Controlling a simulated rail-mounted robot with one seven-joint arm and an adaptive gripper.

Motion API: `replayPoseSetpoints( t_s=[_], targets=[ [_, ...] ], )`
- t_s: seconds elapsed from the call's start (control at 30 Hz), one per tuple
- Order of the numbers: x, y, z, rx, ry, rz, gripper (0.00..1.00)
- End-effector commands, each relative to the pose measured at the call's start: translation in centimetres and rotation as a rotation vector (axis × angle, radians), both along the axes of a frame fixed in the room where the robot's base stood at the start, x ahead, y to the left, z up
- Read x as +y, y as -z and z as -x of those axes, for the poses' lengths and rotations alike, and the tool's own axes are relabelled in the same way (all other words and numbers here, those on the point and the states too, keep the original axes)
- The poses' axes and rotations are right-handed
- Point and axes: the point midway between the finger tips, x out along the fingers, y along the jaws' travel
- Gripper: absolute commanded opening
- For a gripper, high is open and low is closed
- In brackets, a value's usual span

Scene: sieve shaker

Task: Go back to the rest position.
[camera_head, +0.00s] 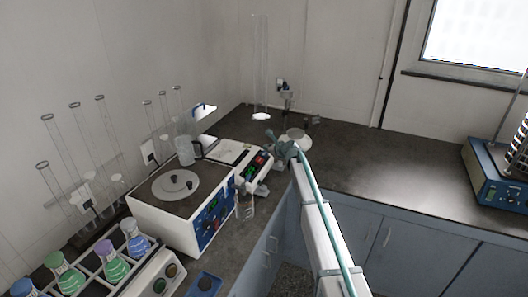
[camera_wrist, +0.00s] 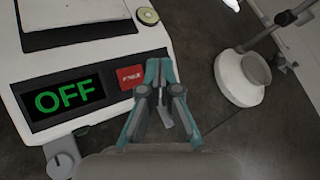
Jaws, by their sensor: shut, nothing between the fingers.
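My gripper (camera_wrist: 160,84) is shut and empty in the wrist view. Its teal fingertips meet just right of a red button (camera_wrist: 130,76) on a white device (camera_wrist: 85,65). The device's display (camera_wrist: 65,97) reads OFF in green. I cannot tell whether the fingertips touch the device. In the head view my gripper (camera_head: 272,138) is at the end of my extended arm, beside the small white device (camera_head: 232,150) on the dark counter.
A rack of colored flasks (camera_head: 100,275) is at the lower left. A white round-based stand (camera_wrist: 240,78) is close right of my gripper. The counter (camera_head: 390,165) to the right is mostly clear.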

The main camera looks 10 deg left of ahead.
Motion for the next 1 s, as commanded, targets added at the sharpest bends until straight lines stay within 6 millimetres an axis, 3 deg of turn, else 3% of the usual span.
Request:
replayPoseSetpoints(
  t_s=[0.17,0.27,0.5,0.7,0.9,1.0],
  targets=[
    [-2.0,2.4,3.5,-0.021,-0.064,0.125,0.00],
    [-4.4,5.1,7.5,-0.047,-0.154,0.280,0.00],
    [-11.6,12.6,20.4,-0.104,-0.500,0.728,0.00],
    [-17.7,17.4,32.0,-0.127,-0.857,1.032,0.00],
    [-23.4,20.3,43.4,-0.139,-1.253,1.236,0.00],
    [-25.7,21.0,48.2,-0.142,-1.430,1.289,0.00]
  ],
)
